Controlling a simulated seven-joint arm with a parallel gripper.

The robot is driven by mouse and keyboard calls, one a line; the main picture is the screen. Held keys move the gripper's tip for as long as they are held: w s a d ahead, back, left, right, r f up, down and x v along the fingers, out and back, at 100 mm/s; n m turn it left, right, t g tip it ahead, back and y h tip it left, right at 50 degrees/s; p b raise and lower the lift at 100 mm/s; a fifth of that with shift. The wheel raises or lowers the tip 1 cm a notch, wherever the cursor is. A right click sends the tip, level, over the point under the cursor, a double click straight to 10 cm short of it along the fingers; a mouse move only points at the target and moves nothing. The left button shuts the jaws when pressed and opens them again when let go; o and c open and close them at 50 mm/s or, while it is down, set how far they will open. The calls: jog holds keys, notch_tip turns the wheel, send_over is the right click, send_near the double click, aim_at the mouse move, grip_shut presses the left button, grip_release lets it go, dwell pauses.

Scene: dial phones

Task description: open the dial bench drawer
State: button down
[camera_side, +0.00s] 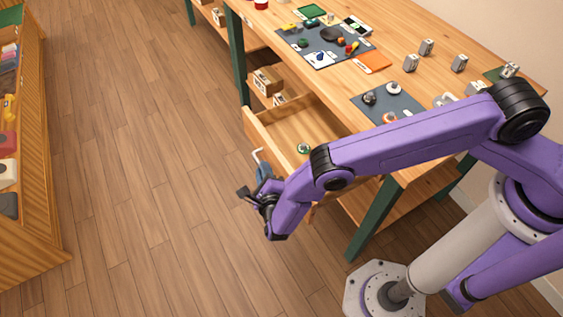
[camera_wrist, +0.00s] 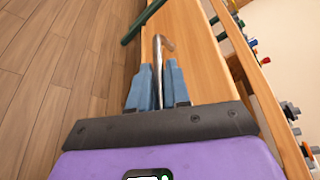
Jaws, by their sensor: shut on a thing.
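The dial bench drawer (camera_side: 290,122) is pulled out from under the bench top in the side view, so its open inside shows. Its wooden front (camera_side: 252,132) faces the floor aisle. The drawer handle (camera_side: 257,155) is a pale metal bar with a bent end. It also shows in the wrist view (camera_wrist: 158,50), between my two blue fingers. My gripper (camera_side: 263,170) is shut on the handle, in front of the drawer; it also shows in the wrist view (camera_wrist: 159,88). My arm hides the drawer's near end in the side view.
A small round green-and-white thing (camera_side: 303,149) lies in the drawer. The bench top (camera_side: 395,75) bears dark mats, several grey blocks and small parts. Open boxes (camera_side: 266,81) sit on a lower shelf. A shelf unit (camera_side: 35,150) stands at left; the wood floor (camera_side: 130,150) between is clear.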

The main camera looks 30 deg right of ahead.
jog(key=shift+a, duration=1.65)
jog(key=c, duration=1.2)
grip_release()
jog(key=shift+o, duration=0.2)
jog(key=shift+d, duration=0.1)
jog(key=shift+s, duration=0.1)
jog(key=v, duration=1.7)
jog(key=shift+s, duration=0.2)
